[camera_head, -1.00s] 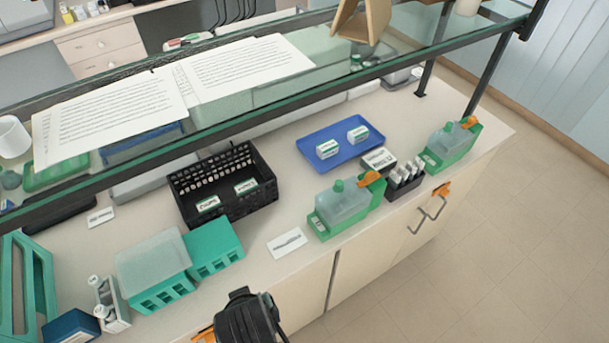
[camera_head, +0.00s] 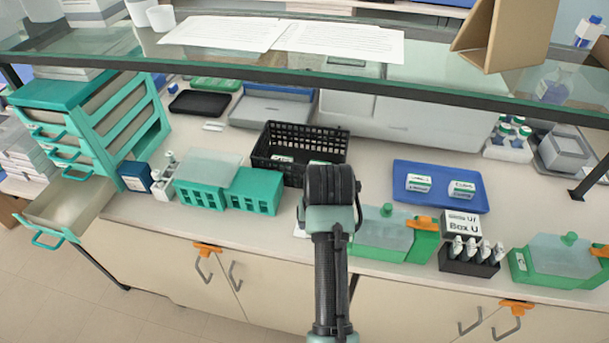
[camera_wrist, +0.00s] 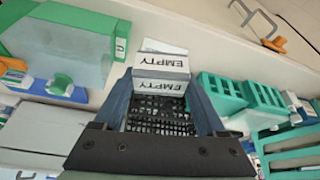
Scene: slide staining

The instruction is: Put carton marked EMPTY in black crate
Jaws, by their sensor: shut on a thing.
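In the wrist view my gripper (camera_wrist: 161,80) is shut on a white carton marked EMPTY (camera_wrist: 160,64), with the lettering upside down on two faces. The black crate (camera_wrist: 160,115) shows between the fingers below the carton in that picture. In the head view the black crate (camera_head: 270,140) stands on the counter just behind my gripper (camera_head: 330,188), with white-and-green cartons inside. My arm hides the held carton there and covers the crate's front right part. The carton appears outside the crate, on the counter's front side of it; its height is unclear.
Teal racks (camera_head: 228,190) stand left of the crate. A green-based staining jar (camera_head: 380,235) stands close on the right, and a blue tray (camera_head: 405,203) with two cartons lies behind it. A glass shelf (camera_head: 300,80) with papers spans above the counter's back.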

